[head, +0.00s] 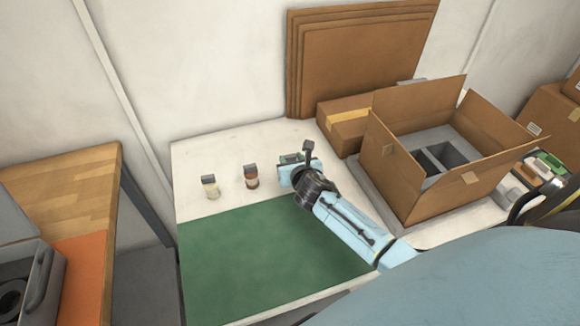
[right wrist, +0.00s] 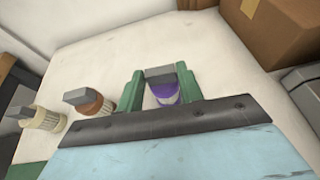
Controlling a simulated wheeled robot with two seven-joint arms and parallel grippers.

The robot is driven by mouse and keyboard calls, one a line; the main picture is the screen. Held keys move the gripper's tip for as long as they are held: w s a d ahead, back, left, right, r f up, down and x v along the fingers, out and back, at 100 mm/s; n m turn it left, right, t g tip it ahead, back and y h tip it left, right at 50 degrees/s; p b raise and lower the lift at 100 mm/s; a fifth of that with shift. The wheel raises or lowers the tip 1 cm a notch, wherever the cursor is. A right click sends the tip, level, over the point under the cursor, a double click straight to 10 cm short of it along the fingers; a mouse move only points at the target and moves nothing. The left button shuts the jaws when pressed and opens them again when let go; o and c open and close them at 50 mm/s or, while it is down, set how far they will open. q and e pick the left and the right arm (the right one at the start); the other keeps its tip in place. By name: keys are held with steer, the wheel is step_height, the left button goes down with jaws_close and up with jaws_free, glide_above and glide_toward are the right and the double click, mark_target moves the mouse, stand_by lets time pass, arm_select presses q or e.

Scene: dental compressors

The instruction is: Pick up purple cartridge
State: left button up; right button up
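The purple cartridge (right wrist: 165,92) has a grey cap and stands on the white tabletop in the right wrist view. My right gripper (right wrist: 160,85) has its green fingers on either side of it. A narrow gap shows beside the cartridge's left side, so the fingers look open around it; contact on the right side is unclear. In the head view my right gripper (head: 292,160) reaches down near the table's back, and the purple cartridge is hidden behind it. My left gripper is not in view.
An orange-brown cartridge (head: 251,177) and a cream cartridge (head: 211,187) stand to the left. A green mat (head: 255,255) lies in front. An open cardboard box (head: 400,185) and a smaller closed box (head: 344,125) stand to the right. Flat cardboard (head: 360,55) leans against the wall.

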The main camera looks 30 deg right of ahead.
jaws_close()
steer(key=shift+r, duration=0.1)
